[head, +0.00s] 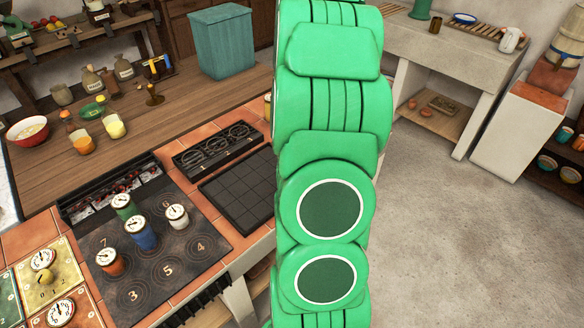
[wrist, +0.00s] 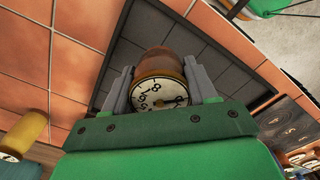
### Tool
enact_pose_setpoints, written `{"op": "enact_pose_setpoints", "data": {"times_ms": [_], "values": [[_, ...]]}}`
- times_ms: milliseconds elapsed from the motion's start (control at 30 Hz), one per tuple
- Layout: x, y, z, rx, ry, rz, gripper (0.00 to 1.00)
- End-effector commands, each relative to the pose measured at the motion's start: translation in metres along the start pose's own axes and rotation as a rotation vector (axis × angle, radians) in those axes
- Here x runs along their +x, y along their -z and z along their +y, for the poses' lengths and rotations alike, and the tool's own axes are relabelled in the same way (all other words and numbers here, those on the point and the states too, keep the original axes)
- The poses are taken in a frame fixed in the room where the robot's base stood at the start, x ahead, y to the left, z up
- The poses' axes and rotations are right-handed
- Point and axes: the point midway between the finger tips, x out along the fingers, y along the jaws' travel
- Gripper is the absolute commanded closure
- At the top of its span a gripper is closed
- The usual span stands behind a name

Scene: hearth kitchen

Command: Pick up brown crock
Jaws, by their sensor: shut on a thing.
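In the wrist view, my gripper (wrist: 158,88) has its two grey fingers on either side of the brown crock (wrist: 160,66). The crock is rounded and brown, with a white numbered dial face turned toward the camera. The fingers are shut on its sides. Behind it is the dark tiled panel (wrist: 215,50), but I cannot tell whether the crock touches it. In the head view, my green arm fills the middle and hides the gripper and the crock.
Several dial-topped crocks, including a blue one (head: 140,236) and an orange one (head: 109,262), stand on the numbered hob (head: 190,268). The dark tiled panel also shows in the head view (head: 240,192), left of my arm. A red bowl (head: 27,131) and teal bin (head: 222,42) stand behind.

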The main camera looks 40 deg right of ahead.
Motion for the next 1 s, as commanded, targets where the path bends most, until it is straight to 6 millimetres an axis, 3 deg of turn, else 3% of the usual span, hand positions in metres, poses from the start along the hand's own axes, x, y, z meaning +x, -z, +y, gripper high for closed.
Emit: {"op": "enact_pose_setpoints", "data": {"times_ms": [400, 1000], "values": [[-0.049, -0.008, -0.040, -0.001, -0.003, 0.000, 0.84], [-0.079, -0.022, -0.110, 0.001, -0.003, 0.001, 0.84]]}}
